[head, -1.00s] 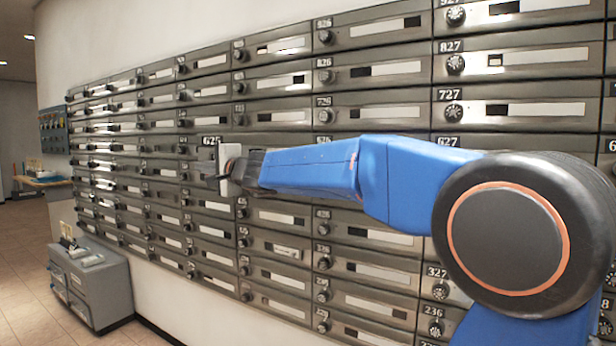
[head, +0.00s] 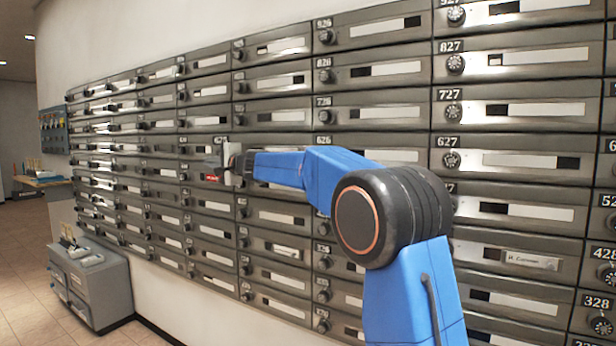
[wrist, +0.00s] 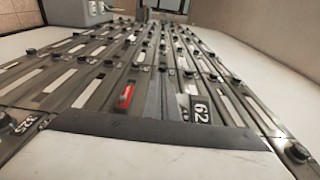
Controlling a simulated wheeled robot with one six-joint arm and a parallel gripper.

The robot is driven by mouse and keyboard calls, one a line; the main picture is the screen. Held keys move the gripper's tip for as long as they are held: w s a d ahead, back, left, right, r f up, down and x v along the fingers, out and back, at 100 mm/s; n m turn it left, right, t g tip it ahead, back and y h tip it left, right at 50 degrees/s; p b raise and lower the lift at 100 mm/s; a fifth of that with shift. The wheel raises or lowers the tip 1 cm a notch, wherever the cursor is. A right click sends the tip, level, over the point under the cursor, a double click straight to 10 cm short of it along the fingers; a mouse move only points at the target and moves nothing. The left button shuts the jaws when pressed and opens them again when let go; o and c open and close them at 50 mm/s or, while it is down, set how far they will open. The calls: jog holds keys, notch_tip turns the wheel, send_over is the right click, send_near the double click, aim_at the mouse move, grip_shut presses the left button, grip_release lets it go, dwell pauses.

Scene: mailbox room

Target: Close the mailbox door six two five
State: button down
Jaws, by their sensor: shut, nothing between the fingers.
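The bank of steel mailboxes (head: 290,105) covers the wall. My gripper (head: 213,166) is shut and empty, close against the mailboxes in the row of 626 and 627, just left of 626. It covers the place where door 625 is, so I cannot tell whether that door is flush or ajar. In the wrist view a label reading 62 (wrist: 201,111) shows, its last digit not readable. A pale surface with a dark edge fills the bottom of that view; the fingertips are hidden there.
A red tag (wrist: 124,97) is on a nearby mailbox. Round dark knobs stick out from the doors. A grey cabinet (head: 95,285) stands on the floor at lower left, with a desk (head: 40,183) farther back. The tiled floor at left is clear.

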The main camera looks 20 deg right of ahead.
jog(key=w+d+m+t+h, duration=0.1)
jog(key=w+d+h, duration=0.1)
jog(key=w+d, duration=0.3)
jog(key=shift+w+d+m, duration=0.15)
jog(key=shift+w+m, duration=0.15)
jog(key=shift+w, duration=1.3)
